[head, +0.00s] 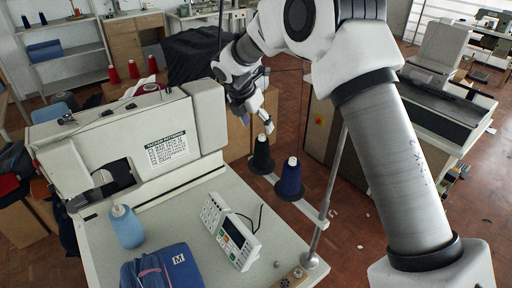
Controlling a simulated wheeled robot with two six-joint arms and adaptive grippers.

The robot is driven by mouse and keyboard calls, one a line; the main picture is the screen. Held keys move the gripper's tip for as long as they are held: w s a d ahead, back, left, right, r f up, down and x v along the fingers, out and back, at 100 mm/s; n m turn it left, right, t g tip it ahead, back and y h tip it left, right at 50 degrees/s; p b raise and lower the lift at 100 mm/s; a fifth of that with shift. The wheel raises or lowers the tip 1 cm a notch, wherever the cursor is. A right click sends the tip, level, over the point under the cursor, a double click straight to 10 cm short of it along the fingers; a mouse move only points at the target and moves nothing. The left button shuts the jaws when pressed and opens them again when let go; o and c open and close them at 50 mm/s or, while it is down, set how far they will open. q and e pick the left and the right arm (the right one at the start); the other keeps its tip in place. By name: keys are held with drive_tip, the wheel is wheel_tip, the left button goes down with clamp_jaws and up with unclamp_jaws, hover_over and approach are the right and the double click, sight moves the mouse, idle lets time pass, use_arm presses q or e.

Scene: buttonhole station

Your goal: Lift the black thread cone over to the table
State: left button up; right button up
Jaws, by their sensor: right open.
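The black thread cone (262,158) stands upright on an arm of the thread stand (316,216), with its pale tip showing. A dark navy cone (290,181) stands beside it on the same stand. My right gripper (262,117) is open and points down, just above and behind the black cone in the picture; I cannot tell the exact gap, and no hold on the cone shows. The pale sewing table (190,215) lies below and left of the stand. My left gripper is not in view.
The sewing machine (140,145) fills the back. The tabletop between light blue cone and panel is clear. The stand's pole (333,180) rises at the right.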

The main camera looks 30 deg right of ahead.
sight(261, 135)
drive_tip(key=shift+s+d+f+p, duration=0.15)
drive_tip(key=shift+s+f+p, duration=0.25)
drive_tip(key=shift+s, duration=0.1)
drive_tip(key=shift+s+d+f+p, duration=0.15)
drive_tip(key=shift+s+f+p, duration=0.25)
drive_tip(key=shift+s, duration=0.1)
drive_tip(key=w+f, duration=0.1)
drive_tip(key=f, duration=0.1)
drive_tip(key=w+d+f, duration=0.1)
drive_tip(key=f, duration=0.1)
drive_tip(key=shift+w, duration=0.2)
drive_tip(key=shift+s+a+r, duration=0.1)
drive_tip(key=shift+s+r, duration=0.35)
drive_tip(key=shift+s, duration=0.05)
drive_tip(key=c, duration=0.9)
drive_tip(key=shift+s, duration=0.1)
clamp_jaws()
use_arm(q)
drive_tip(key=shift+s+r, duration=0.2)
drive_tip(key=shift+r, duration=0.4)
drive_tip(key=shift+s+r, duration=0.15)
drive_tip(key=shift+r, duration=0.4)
use_arm(e)
drive_tip(key=shift+w, duration=0.2)
